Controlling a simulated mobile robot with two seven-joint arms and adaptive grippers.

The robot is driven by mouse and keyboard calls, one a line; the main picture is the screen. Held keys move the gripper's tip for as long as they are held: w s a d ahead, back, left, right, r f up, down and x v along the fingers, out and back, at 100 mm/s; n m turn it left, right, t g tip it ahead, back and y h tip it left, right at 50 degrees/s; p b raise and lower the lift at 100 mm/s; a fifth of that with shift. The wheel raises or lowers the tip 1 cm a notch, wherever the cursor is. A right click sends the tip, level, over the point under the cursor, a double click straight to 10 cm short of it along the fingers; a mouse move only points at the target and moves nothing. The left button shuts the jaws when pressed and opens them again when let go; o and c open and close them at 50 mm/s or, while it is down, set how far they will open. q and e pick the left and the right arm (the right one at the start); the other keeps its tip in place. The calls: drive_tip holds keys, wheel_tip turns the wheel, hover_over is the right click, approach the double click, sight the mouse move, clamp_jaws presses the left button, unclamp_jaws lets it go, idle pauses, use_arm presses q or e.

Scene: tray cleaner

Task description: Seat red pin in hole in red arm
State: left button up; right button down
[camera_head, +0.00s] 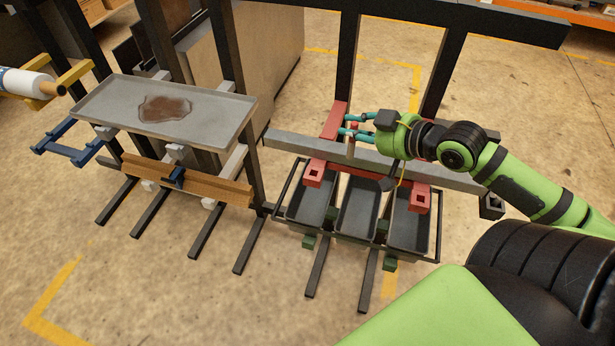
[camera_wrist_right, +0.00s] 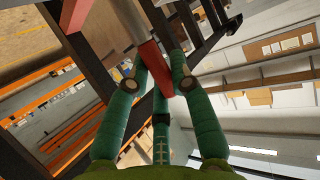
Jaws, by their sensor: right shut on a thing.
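My right gripper (camera_head: 352,126) has teal fingers and is above the grey beam, in front of the black post. It is shut on the red pin (camera_wrist_right: 150,62), which shows between the fingertips in the wrist view. In the head view the pin (camera_head: 351,146) looks small and roughly upright, partly covered by the fingers. The red arm (camera_head: 355,170) runs below the beam, with square ends that have dark holes, at the left (camera_head: 314,174) and right (camera_head: 421,199). The pin is apart from both of these holes. My left gripper is not in view.
At the left stands a grey tray (camera_head: 105,95) with a brown stain, above a brown brush (camera_head: 215,186). Open floor lies in front.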

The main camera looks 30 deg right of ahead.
drive_tip(key=d+m+h, duration=0.1)
drive_tip(key=d+h, duration=0.1)
drive_tip(key=d, duration=0.2)
drive_tip(key=shift+m+t, duration=0.3)
drive_tip(key=w+a+f+p, duration=0.1)
drive_tip(key=w+a+f, duration=0.1)
drive_tip(key=a+f, duration=0.1)
drive_tip(key=w+a+f+p, duration=0.1)
drive_tip(key=a+f, duration=0.2)
drive_tip(key=w+a+f+p, duration=0.1)
drive_tip(key=w+a+f, duration=0.1)
drive_tip(key=a+f, duration=0.1)
drive_tip(key=shift+w+a+f, duration=0.25)
drive_tip(key=shift+w+f, duration=0.1)
drive_tip(key=shift+f, duration=0.1)
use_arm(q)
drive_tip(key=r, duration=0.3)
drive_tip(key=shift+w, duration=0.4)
use_arm(e)
drive_tip(key=shift+f, duration=0.2)
drive_tip(key=shift+f, duration=0.15)
drive_tip(key=c, duration=1.1)
unclamp_jaws()
